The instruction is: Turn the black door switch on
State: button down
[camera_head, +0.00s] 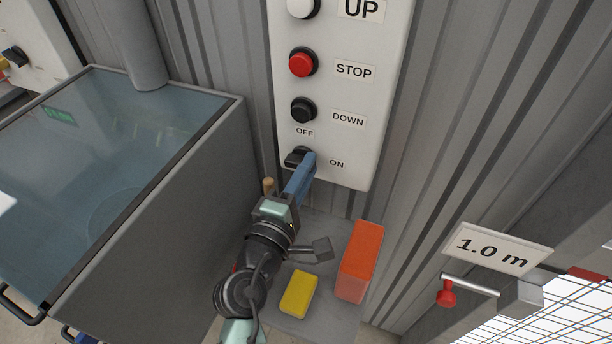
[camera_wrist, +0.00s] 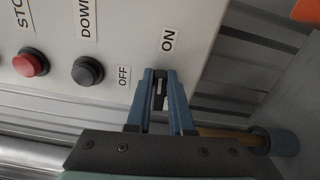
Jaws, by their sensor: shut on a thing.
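The black door switch (camera_head: 293,158) is a rotary knob at the bottom of the white control panel (camera_head: 345,95), between an OFF label (camera_head: 304,132) and an ON label (camera_head: 336,163). My gripper (camera_head: 308,162) reaches it from below with blue fingers. In the wrist view the two fingers (camera_wrist: 160,85) are shut around the switch knob (camera_wrist: 158,95), which shows a pale mark between them. The fingers hide much of the knob, so I cannot tell exactly which label it points to.
Above the switch are the black DOWN button (camera_head: 303,110), the red STOP button (camera_head: 302,63) and a white UP button (camera_head: 303,5). An orange block (camera_head: 360,262) and yellow block (camera_head: 298,294) lie on a grey shelf below. A glass-topped grey cabinet (camera_head: 180,190) stands left.

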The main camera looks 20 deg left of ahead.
jog(key=shift+f+m+b, duration=0.2)
jog(key=shift+m+b, duration=0.2)
jog(key=shift+m, duration=0.2)
jog(key=c, duration=0.8)
grip_release()
jog(key=s+b, duration=0.2)
jog(key=s, duration=1.1)
jog(key=shift+a+b, duration=0.2)
jog(key=shift+b, duration=0.2)
